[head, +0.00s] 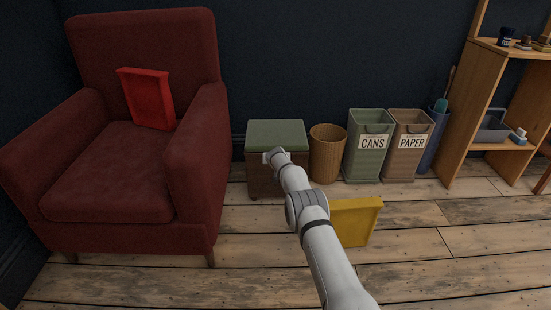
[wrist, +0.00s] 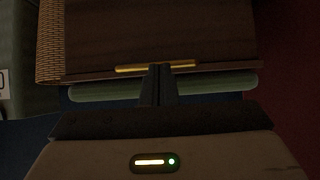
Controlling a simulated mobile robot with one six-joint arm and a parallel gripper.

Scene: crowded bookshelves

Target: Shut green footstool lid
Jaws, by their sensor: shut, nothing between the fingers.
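The footstool is a dark brown wooden box (head: 262,180) with a green padded lid (head: 276,134), standing between the armchair and the wicker basket in the head view. The lid lies level over the box; I cannot tell whether a thin gap remains. In the wrist view, which looks upside down, the lid (wrist: 100,92) is a green strip beside the brown box front (wrist: 150,35) with its brass-coloured bar (wrist: 135,69). My gripper (wrist: 158,67) is shut and empty, its fingertips at the lid's front edge near the bar. Contact is unclear. My arm hides part of the box in the head view.
A red armchair (head: 140,200) with a red box-like object (head: 147,98) stands left. A wicker basket (head: 327,155), green CANS bin (head: 368,165) and brown PAPER bin (head: 408,160) stand right. Front floor is clear.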

